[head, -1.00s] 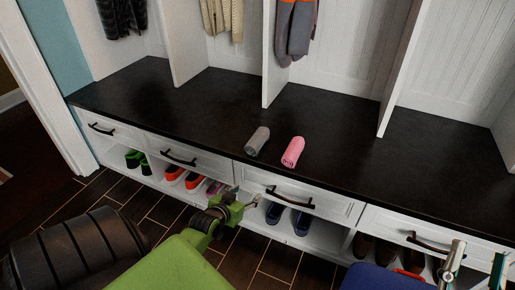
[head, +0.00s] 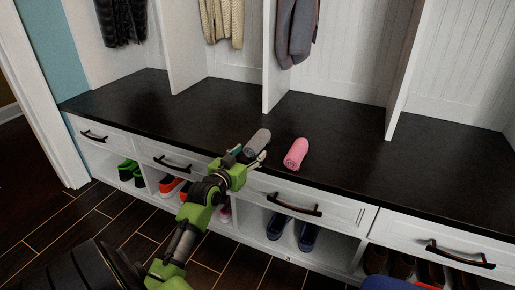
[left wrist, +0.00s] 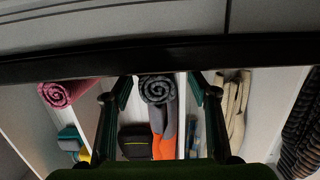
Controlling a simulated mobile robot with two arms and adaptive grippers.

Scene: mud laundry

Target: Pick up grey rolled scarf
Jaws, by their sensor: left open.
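The grey rolled scarf (head: 258,141) lies on the dark bench top near its front edge. My left gripper (head: 249,156) is open at the bench's front edge, just in front of the scarf's near end. In the left wrist view, the scarf's spiral end (left wrist: 157,88) shows between the two spread fingers (left wrist: 157,105); no grip on it shows. My right gripper is not in view.
A pink roll (head: 296,153) lies right of the grey scarf, with a gap between. The dark bench top (head: 140,105) is otherwise clear. Upright dividers (head: 278,65) and hanging clothes (head: 297,35) stand behind. Drawer handles (head: 283,204) jut out below; shoes (head: 290,230) sit underneath.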

